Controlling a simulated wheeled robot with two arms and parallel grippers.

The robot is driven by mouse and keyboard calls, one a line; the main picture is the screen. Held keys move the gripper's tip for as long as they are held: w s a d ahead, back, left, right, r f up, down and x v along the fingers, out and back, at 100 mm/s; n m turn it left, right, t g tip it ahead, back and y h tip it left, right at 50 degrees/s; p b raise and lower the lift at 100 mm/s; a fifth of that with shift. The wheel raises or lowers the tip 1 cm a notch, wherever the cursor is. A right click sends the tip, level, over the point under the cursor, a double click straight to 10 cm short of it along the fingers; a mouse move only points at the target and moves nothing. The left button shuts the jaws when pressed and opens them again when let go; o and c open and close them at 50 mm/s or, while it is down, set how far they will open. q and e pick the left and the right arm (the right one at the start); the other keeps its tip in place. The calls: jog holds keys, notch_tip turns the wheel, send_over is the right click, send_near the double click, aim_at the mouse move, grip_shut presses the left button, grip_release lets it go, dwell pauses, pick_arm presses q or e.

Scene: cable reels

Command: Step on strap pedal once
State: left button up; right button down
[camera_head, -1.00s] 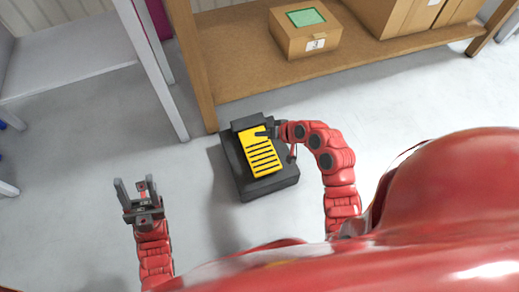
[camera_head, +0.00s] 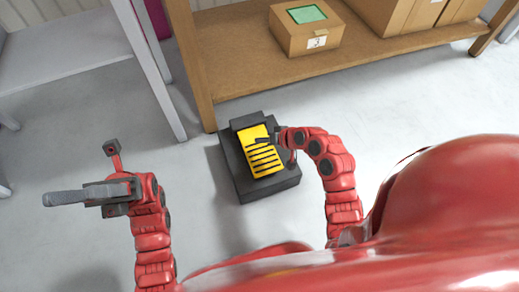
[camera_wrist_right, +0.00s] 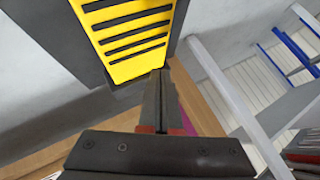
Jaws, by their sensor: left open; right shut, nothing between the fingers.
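The strap pedal is a yellow plate with black slots (camera_head: 262,158) on a dark grey base (camera_head: 285,184) that rests on the floor in the head view. The yellow plate also shows at the top of the right wrist view (camera_wrist_right: 130,38). My right gripper (camera_head: 264,140) is shut and empty, with its fingertips at the upper part of the yellow plate. In the right wrist view its fingers (camera_wrist_right: 158,88) lie by the plate's edge; I cannot tell whether they touch it. My left gripper (camera_head: 65,197) is open and empty, away to the left over the floor.
A wooden shelf (camera_head: 235,75) with a cardboard box (camera_head: 290,40) marked 3 stands just behind the pedal. A grey table (camera_head: 70,50) with a white leg (camera_head: 150,75) is at the left. The floor (camera_head: 420,100) to the right of the pedal is clear.

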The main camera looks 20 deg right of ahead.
aim_at(260, 150)
notch_tip(260, 150, down, 3)
jog(key=shift+r+b, duration=0.1)
jog(key=shift+b, duration=0.7)
pick_arm(q)
jog(key=s+a+r+m+t+y, duration=0.3)
jog(key=s+a+m+t+y, duration=0.1)
jog(key=s+m+t+y, duration=0.3)
jog(key=shift+a+m+y, duration=0.3)
jog(key=shift+a+y, duration=0.05)
jog(key=shift+y, duration=0.95)
pick_arm(e)
jog(key=shift+f, duration=0.3)
jog(key=shift+f, duration=0.15)
jog(key=shift+f, duration=0.25)
pick_arm(q)
jog(key=shift+s+f+b, duration=0.1)
jog(key=shift+f+b, duration=0.55)
jog(key=shift+b, duration=0.1)
pick_arm(e)
jog(key=shift+f, duration=1.3)
pick_arm(q)
jog(key=shift+r, duration=0.15)
pick_arm(e)
jog(key=shift+r, duration=0.1)
notch_tip(260, 150, up, 3)
jog(key=p, duration=0.3)
jog(key=shift+s, duration=0.1)
pick_arm(q)
notch_tip(260, 150, up, 3)
